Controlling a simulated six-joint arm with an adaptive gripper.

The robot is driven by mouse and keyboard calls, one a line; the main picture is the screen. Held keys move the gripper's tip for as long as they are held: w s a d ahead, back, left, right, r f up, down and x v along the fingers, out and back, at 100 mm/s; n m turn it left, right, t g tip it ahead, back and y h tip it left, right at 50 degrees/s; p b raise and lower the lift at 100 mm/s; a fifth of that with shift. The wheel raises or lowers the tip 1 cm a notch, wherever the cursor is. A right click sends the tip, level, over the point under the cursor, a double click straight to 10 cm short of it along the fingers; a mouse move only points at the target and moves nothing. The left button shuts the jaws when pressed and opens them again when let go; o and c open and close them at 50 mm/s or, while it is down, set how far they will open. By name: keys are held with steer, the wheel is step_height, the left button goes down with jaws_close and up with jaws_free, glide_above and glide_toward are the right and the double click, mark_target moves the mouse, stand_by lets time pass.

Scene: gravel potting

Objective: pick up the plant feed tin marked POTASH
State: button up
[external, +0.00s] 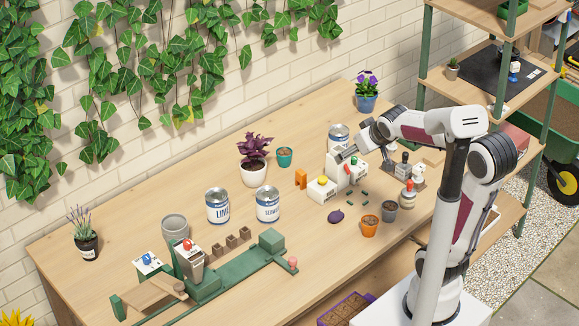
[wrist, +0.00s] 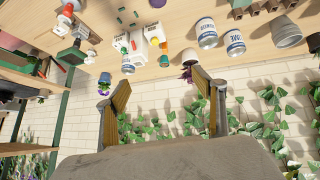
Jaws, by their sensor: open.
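Three white-and-blue tins stand upright on the bench in the external view. One tin (external: 217,206) reads something like LIM, and a second tin (external: 267,204) beside it has lettering I cannot make out for sure. A third tin (external: 339,132) stands farther back, partly hidden by my arm and a white box, its name unreadable. I cannot tell which is POTASH. My gripper (external: 348,154) is near this third tin. In the wrist view, my gripper (wrist: 162,95) is open and empty, with two tins (wrist: 206,34) (wrist: 234,39) beyond it.
A violet in a blue pot (external: 367,94) stands at the back.

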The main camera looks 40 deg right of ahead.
steer(key=w+d+f+t+h, duration=0.1)
steer(key=w+d+f, duration=0.1)
steer(key=w+d, duration=0.65)
steer(key=t, duration=0.3)
glide_above(345, 136)
steer(key=s+a, duration=0.6)
steer(key=a, duration=0.1)
step_height(345, 136, down, 11)
steer(key=shift+m+t+y, duration=0.3)
steer(key=shift+t+y, duration=0.1)
steer(key=shift+t, duration=0.4)
steer(key=shift+w+d+f, duration=0.35)
steer(key=shift+d+f, duration=0.7)
steer(key=shift+f, duration=0.6)
steer(key=shift+w+d+f, duration=0.35)
steer(key=shift+d+f, duration=0.75)
steer(key=shift+f, duration=0.5)
steer(key=shift+w+d+f, duration=0.35)
steer(key=shift+d+f, duration=0.7)
steer(key=shift+f, duration=0.6)
steer(key=shift+x, duration=1.3)
steer(key=shift+w, duration=0.1)
